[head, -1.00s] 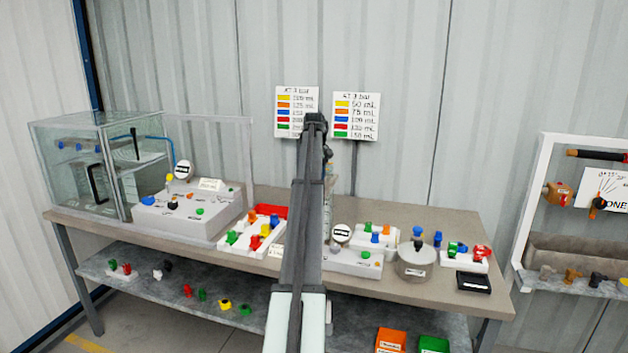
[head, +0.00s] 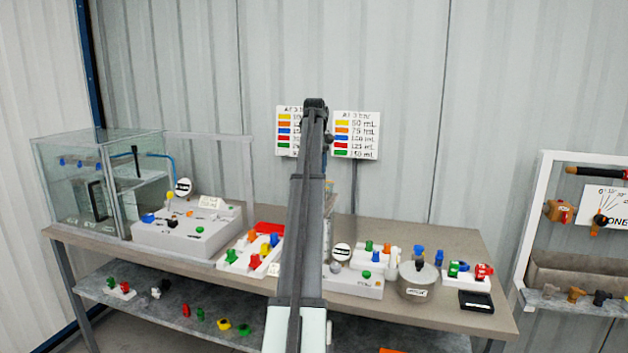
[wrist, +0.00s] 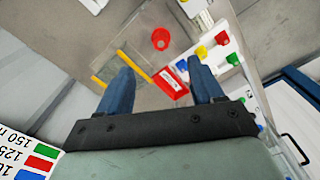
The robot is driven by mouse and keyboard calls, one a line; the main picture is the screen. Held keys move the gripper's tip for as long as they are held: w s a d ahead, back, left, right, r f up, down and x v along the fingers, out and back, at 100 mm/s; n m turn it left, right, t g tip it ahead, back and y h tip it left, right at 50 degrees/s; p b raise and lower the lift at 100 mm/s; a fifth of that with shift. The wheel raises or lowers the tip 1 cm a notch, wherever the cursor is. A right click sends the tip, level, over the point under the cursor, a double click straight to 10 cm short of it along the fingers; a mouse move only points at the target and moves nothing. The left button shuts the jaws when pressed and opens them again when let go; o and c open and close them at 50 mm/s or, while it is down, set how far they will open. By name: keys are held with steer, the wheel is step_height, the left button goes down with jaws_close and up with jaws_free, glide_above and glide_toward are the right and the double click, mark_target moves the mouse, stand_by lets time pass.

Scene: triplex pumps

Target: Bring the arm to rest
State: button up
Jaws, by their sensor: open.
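My gripper (wrist: 158,64) shows in the wrist view with its two blue fingers spread wide, open and with nothing between them. It hangs above the table, apart from the things below. Past the fingertips lie a red cup-like piece (wrist: 161,38), a red tray (wrist: 170,84) and a clear panel with yellow strips. In the head view my arm (head: 308,200) stands upright in the middle of the picture, and my gripper is not visible there.
The workbench (head: 430,309) carries a glass tank (head: 105,180), a grey pump panel (head: 185,238), a white valve block (head: 254,256), a round metal pot (head: 417,282) and a black tray (head: 476,301). Two sign boards (head: 356,134) stand behind. A white-framed rack (head: 535,220) is at right.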

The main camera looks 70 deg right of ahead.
steer(key=shift+r, duration=0.5)
